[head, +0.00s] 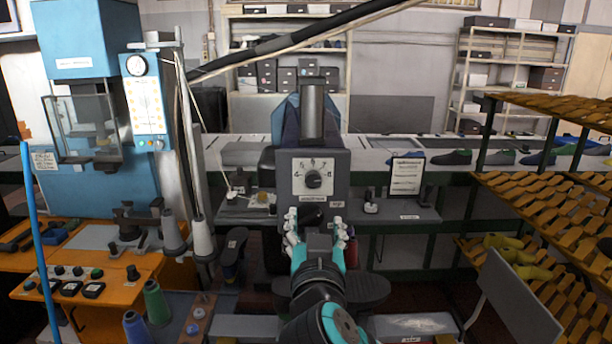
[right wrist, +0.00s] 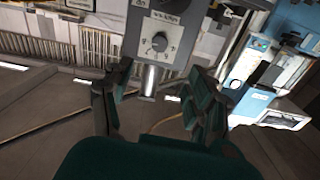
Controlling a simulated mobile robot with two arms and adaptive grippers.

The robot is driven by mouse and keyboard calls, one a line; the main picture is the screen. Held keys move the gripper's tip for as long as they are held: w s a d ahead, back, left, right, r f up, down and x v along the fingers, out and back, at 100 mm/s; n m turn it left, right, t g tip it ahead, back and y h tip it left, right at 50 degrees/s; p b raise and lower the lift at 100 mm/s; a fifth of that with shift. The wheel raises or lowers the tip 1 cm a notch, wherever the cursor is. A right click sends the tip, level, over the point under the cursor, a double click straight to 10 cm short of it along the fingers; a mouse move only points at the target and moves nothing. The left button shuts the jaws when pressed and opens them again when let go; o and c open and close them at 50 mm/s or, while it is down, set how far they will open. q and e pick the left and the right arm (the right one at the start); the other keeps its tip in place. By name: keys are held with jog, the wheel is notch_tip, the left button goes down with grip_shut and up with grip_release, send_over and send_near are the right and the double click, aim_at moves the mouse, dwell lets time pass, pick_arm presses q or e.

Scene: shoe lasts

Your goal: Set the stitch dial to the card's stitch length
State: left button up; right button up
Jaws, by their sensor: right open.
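The stitch dial (head: 313,180) is a dark round knob on a pale scale plate, on the front of a grey machine head (head: 290,160). It also shows in the right wrist view (right wrist: 159,42), where the picture is turned. A dark-framed card (head: 407,175) stands on the bench right of the machine; its writing is too small to read. My right gripper (head: 313,222) is open and empty, below and in front of the dial, apart from it. In the right wrist view its fingers (right wrist: 155,100) are spread beneath the dial plate. My left gripper is not in view.
An orange bench (head: 95,262) with thread cones and switches stands at left, before a blue machine (head: 80,110). Racks of wooden lasts (head: 545,190) stand at right. A grey chair back (head: 512,300) is at lower right. The space right in front of the dial looks clear.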

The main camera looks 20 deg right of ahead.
aim_at(313, 184)
jog(key=p+x, duration=0.6)
jog(key=x, duration=0.9)
jog(key=shift+w+d+p, duration=0.15)
jog(key=shift+w+p, duration=0.15)
jog(key=shift+p, duration=0.05)
jog(key=shift+w+d+f, duration=0.1)
jog(key=shift+w+f, duration=0.05)
jog(key=shift+w, duration=0.3)
jog(key=shift+c, duration=0.2)
